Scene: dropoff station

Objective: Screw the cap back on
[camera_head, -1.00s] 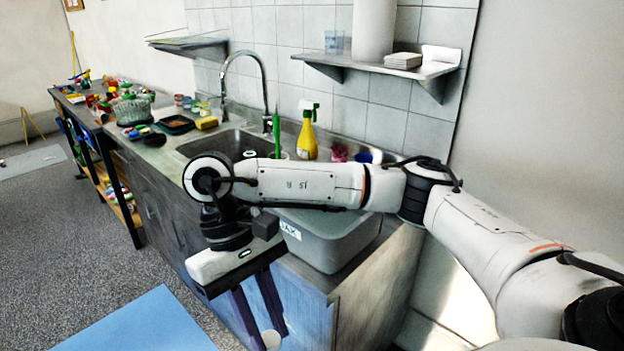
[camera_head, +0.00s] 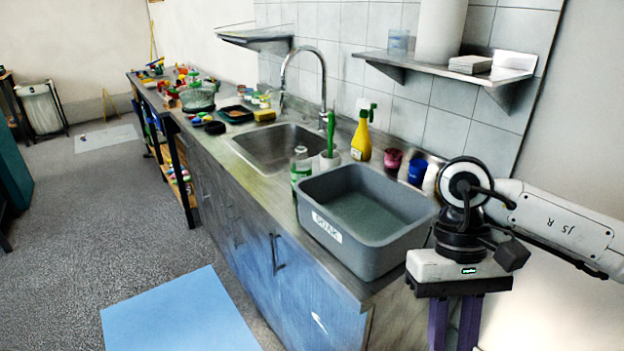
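A clear bottle with green on it (camera_head: 301,168) stands upright on the counter, between the sink and the grey tub. Its top is too small to tell whether a cap is on it, and I cannot make out a loose cap anywhere. My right gripper (camera_head: 454,338) points down at the lower right, in front of the counter's near end and apart from the bottle. Its two purple fingers show a gap between them. The fingertips are cut off by the bottom edge, so whether they hold something is hidden. My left gripper is not in view.
The grey tub (camera_head: 340,246) fills the counter's near end. Beside it stand a yellow spray bottle (camera_head: 362,138), a pink cup (camera_head: 393,160) and a blue cup (camera_head: 417,171). The sink (camera_head: 262,147) lies beyond. A blue mat (camera_head: 180,318) lies on open floor.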

